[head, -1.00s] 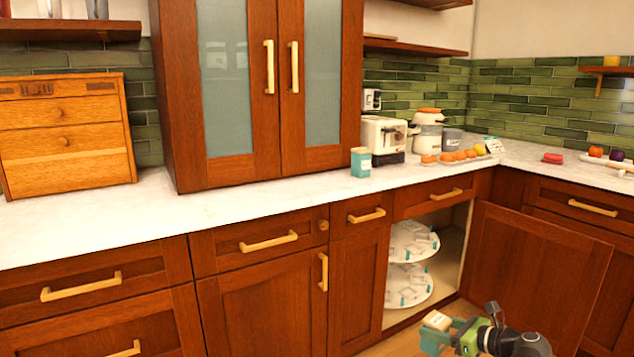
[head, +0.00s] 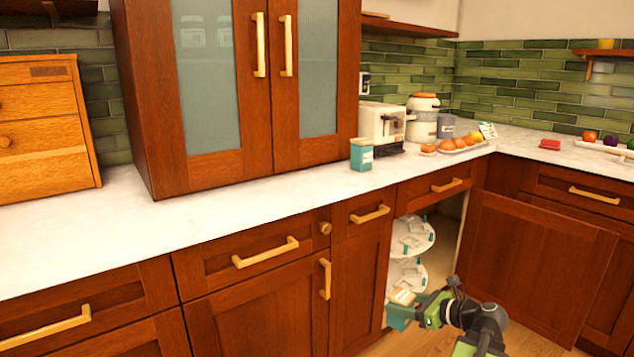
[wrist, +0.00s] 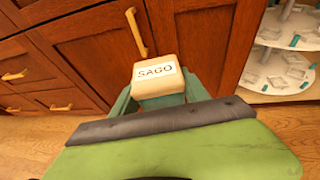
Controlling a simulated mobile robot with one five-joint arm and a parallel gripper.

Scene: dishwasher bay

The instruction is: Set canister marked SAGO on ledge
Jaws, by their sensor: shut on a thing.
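The canister marked SAGO (wrist: 158,78) is teal with a cream lid that bears the label. It also shows in the head view (head: 402,304), low in front of the cabinets. My gripper (head: 416,309) is shut on it; in the wrist view the jaws (wrist: 165,103) lie on either side of it. A second teal canister (head: 361,154) with a cream lid stands on the white counter; its label is too small to read. Which surface is the ledge I cannot tell; wooden shelves show at the upper right (head: 412,27) and far right (head: 606,53).
An open corner cabinet holds round carousel shelves (head: 411,238), also in the wrist view (wrist: 283,72). Its door (head: 540,265) stands open beside my arm. A toaster (head: 381,125), a tray of round fruit (head: 460,147) and a tall wall cabinet (head: 240,90) stand on the counter (head: 240,205).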

